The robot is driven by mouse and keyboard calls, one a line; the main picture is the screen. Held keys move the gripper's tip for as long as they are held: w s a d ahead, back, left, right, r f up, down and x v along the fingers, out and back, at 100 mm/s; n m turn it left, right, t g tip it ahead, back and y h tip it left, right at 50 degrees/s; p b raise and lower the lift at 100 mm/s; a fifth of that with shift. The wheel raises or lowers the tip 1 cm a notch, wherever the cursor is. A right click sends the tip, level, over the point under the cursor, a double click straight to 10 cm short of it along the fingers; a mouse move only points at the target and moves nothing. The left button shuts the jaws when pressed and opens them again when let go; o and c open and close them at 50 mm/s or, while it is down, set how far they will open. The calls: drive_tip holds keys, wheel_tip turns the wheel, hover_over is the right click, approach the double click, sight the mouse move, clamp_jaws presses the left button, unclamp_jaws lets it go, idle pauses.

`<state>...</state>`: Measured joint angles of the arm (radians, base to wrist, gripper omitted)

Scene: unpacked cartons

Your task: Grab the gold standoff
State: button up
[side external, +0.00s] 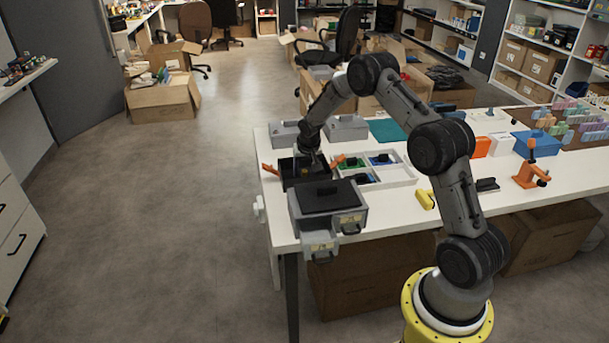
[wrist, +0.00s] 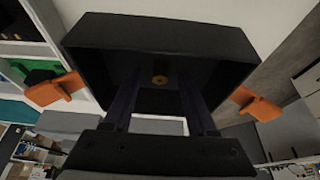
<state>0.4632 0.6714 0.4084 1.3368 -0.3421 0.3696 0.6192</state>
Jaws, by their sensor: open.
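In the side view, my gripper (side external: 308,160) points down into the black bin (side external: 298,184) near the table's left end. The standoff cannot be made out clearly there.
Orange handles (side external: 269,169) stick out at the bin's sides. A grey drawer unit with a black top (side external: 329,212) stands in front. A white divided tray (side external: 400,181) is to the right, and grey boxes (side external: 346,128) stand behind. The bin's walls surround my fingers.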

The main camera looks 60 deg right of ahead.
clamp_jaws()
drive_tip(key=shift+r, duration=0.1)
idle(0.3)
